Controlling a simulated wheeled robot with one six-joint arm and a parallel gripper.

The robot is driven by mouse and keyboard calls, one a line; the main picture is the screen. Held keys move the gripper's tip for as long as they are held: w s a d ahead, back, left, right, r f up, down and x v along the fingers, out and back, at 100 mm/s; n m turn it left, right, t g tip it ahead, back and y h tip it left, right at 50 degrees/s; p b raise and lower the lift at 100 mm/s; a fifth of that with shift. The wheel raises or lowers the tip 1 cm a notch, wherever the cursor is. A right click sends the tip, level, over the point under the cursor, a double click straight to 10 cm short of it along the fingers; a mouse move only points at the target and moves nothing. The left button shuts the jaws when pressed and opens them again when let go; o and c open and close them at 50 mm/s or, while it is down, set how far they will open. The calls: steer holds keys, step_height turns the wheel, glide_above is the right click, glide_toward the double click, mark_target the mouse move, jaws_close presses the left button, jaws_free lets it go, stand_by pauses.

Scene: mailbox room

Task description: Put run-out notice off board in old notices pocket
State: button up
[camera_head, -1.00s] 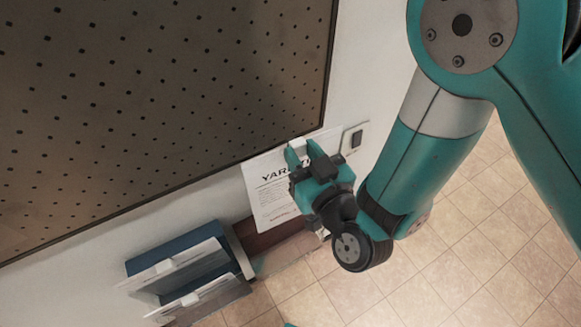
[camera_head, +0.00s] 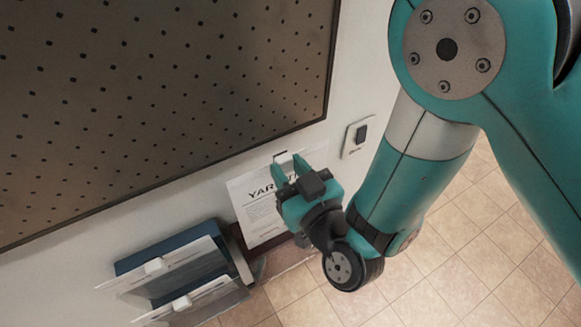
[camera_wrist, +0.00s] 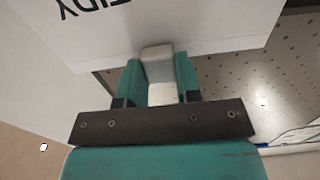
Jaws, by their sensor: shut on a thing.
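The notice (camera_head: 256,212) is a white sheet headed "YAR…", the rest of its heading hidden by my gripper. My gripper (camera_head: 285,168) is shut on its upper edge, with a white clip-like block (camera_wrist: 158,72) between the fingers. The notice (camera_wrist: 190,30) fills the top of the wrist view, its lettering upside down. It hangs off the dotted board (camera_head: 150,100), below the board's lower right edge. A blue-backed holder with clear pockets (camera_head: 180,262) is on the wall at lower left, left of the notice. No pocket label is readable.
A wall switch (camera_head: 358,136) is right of the notice. A brown ledge-like thing (camera_head: 284,258) lies below the notice, beside the holder. Tiled floor (camera_head: 480,240) is open at lower right. In the wrist view, the dotted board (camera_wrist: 250,75) is at the right.

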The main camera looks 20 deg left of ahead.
steer(key=shift+f+b, duration=2.2)
steer(key=shift+f, duration=0.8)
steer(key=o, duration=1)
steer(key=shift+c, duration=0.2)
